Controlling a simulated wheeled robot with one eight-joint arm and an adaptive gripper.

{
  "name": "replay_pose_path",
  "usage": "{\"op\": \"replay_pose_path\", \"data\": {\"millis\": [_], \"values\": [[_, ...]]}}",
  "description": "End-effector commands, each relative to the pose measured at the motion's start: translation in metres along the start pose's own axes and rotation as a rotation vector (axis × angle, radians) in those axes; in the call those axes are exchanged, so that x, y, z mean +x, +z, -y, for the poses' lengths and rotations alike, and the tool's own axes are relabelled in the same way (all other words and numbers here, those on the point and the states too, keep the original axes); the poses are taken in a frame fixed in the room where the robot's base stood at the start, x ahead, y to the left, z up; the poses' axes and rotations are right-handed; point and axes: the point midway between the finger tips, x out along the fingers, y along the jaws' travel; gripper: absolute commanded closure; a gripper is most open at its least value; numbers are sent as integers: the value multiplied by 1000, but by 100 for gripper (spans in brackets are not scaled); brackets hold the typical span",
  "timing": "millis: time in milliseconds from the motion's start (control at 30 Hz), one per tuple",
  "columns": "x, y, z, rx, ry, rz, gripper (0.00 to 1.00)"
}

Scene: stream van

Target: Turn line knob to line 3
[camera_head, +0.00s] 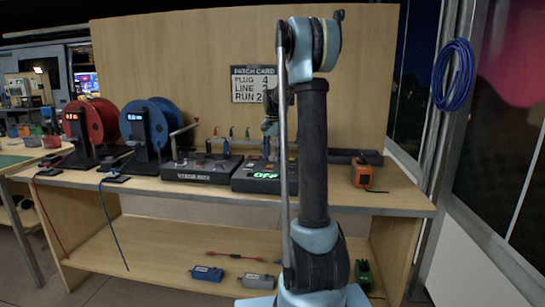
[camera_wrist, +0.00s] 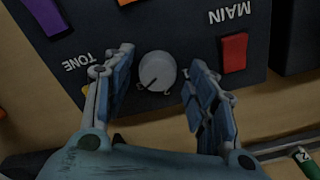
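A round pale grey knob (camera_wrist: 157,71) sits on a dark panel (camera_wrist: 190,30) in the wrist view. A short dark pointer mark on it points toward the lower left of the picture. My gripper (camera_wrist: 160,78) is open, one finger on each side of the knob, with gaps visible between fingers and knob. In the head view a dark control box (camera_head: 250,186) with a green OFF display stands on the bench, partly hidden by my arm. The knob cannot be made out there.
A red switch (camera_wrist: 233,52) is close to the right finger. A patch card (camera_head: 254,84) hangs on the wooden backboard; its LINE digit is hard to read. A blue reel (camera_head: 148,122), a red reel (camera_head: 90,120) and an orange device (camera_head: 361,172) stand on the bench.

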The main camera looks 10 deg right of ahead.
Motion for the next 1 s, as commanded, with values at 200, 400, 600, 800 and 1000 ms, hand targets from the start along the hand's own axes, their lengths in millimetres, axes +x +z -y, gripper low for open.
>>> {"op": "replay_pose_path", "data": {"millis": [200, 400, 600, 800, 1000], "values": [[0, 0, -1, 0, 2, 0, 46], [-8, 0, -1, 0, 2, 1, 46], [-40, 0, -1, 0, 2, 1, 46], [-78, 0, 0, 0, 2, 1, 46], [-106, 0, 0, 0, 2, 1, 46]]}}
